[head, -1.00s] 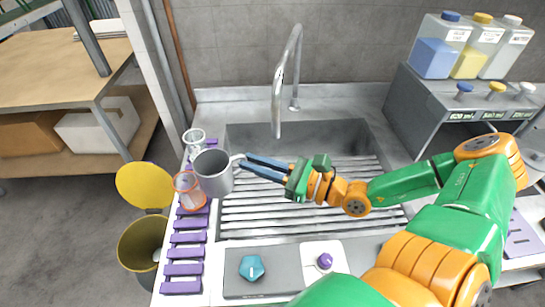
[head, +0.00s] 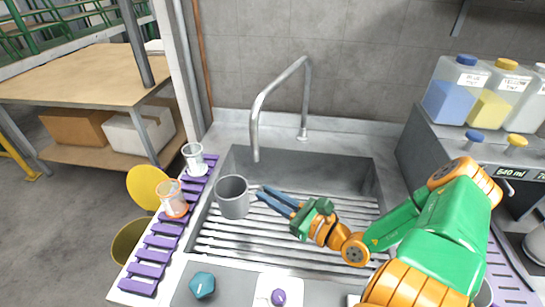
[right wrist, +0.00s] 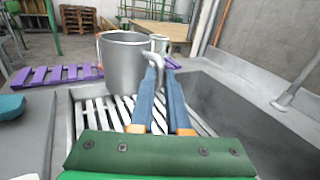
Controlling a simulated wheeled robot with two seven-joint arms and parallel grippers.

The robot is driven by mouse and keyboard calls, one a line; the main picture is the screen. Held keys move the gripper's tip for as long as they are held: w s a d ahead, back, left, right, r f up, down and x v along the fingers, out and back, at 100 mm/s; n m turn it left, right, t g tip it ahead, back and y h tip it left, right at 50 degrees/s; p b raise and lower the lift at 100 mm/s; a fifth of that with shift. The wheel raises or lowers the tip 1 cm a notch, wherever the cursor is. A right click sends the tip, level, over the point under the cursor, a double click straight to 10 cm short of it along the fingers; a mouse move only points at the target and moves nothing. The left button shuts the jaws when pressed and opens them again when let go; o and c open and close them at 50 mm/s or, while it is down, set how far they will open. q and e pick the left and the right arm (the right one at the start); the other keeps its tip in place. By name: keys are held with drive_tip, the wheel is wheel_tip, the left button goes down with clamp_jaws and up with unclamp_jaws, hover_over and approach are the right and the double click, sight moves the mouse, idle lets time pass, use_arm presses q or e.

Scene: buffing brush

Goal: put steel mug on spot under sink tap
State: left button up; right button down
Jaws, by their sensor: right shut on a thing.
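The steel mug (head: 232,197) is grey and upright, held above the left part of the slatted sink rack. In the right wrist view the mug (right wrist: 122,62) is ahead of the fingers, with its handle between the blue fingertips. My right gripper (head: 262,193) is shut on the mug's handle; it also shows in the right wrist view (right wrist: 160,72). The sink tap (head: 256,154) arches over the sink, its outlet behind and right of the mug. The slatted rack (head: 300,240) covers the sink bottom. A spot marking under the tap cannot be made out. My left gripper is not in view.
A purple slatted rack (head: 152,256) left of the sink bears an orange-tinted beaker (head: 173,204) and a clear beaker (head: 194,160). A teal piece (head: 202,285) and a purple knob (head: 278,297) are in front. A dispenser (head: 480,150) with bottles stands right.

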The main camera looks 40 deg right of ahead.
drive_tip(key=d+f+b, duration=0.1)
drive_tip(key=f, duration=0.1)
drive_tip(key=w+d+f+b, duration=0.1)
drive_tip(key=d+f, duration=0.1)
drive_tip(key=w+d+f+b, duration=0.1)
drive_tip(key=d+f, duration=0.1)
drive_tip(key=shift+d+f, duration=0.2)
drive_tip(key=shift+f, duration=0.1)
wheel_tip(320, 180, down, 3)
drive_tip(key=shift+w+a+r, duration=0.15)
drive_tip(key=c, duration=1.3)
unclamp_jaws()
drive_tip(key=o, duration=0.4)
drive_tip(key=shift+r, duration=0.2)
drive_tip(key=s, duration=0.5)
drive_tip(key=s+d, duration=0.1)
drive_tip(key=s, duration=0.1)
drive_tip(key=shift+s, duration=0.3)
drive_tip(key=shift+d, duration=0.1)
